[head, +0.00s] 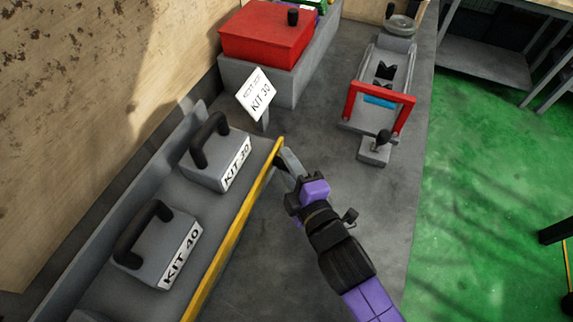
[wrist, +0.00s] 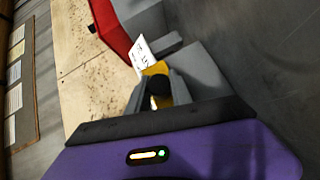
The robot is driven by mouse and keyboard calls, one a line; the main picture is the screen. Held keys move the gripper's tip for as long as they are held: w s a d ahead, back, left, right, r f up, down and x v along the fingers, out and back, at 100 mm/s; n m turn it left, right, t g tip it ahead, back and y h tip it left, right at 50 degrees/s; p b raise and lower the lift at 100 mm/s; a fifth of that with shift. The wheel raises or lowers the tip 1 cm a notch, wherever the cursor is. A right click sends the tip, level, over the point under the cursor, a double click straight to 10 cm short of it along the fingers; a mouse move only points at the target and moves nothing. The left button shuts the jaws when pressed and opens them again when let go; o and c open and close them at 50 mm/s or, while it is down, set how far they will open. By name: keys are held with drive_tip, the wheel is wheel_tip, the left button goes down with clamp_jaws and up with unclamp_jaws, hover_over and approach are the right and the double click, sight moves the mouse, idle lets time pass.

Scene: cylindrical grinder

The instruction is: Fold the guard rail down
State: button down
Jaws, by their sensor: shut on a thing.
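The yellow guard rail (head: 232,222) runs along the front edge of the grey kit rack (head: 172,190), in front of the kit boxes. It appears raised along that edge. My gripper (head: 283,162) is at the rail's far end, its fingers shut there. In the wrist view my gripper (wrist: 160,84) has its two fingers closed around a dark round piece, with the yellow rail (wrist: 156,68) right behind it. The fingers hide the exact contact.
Kit boxes with black handles, KIT 30 (head: 222,160) and KIT 40 (head: 160,250), sit in the rack. A KIT 30 sign (head: 257,94) and red box (head: 265,35) stand beyond. A red-framed fixture (head: 380,100) is at right. Grey bench between is clear.

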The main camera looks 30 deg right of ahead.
drive_tip(key=shift+s+d+f+m+t+b, duration=0.15)
drive_tip(key=shift+f+m+t+b, duration=0.5)
drive_tip(key=shift+b, duration=1.75)
drive_tip(key=shift+r+t, duration=0.1)
drive_tip(key=shift+t, duration=0.15)
drive_tip(key=c, duration=1.1)
unclamp_jaws()
drive_tip(key=shift+c, duration=0.2)
drive_tip(key=shift+r, duration=0.1)
drive_tip(key=s, duration=0.2)
drive_tip(key=s+b, duration=0.1)
drive_tip(key=s, duration=0.3)
drive_tip(key=shift+a+f, duration=0.2)
drive_tip(key=shift+a, duration=0.2)
drive_tip(key=shift+s+a+r, duration=0.1)
drive_tip(key=shift+s+a, duration=0.05)
drive_tip(key=shift+s, duration=0.75)
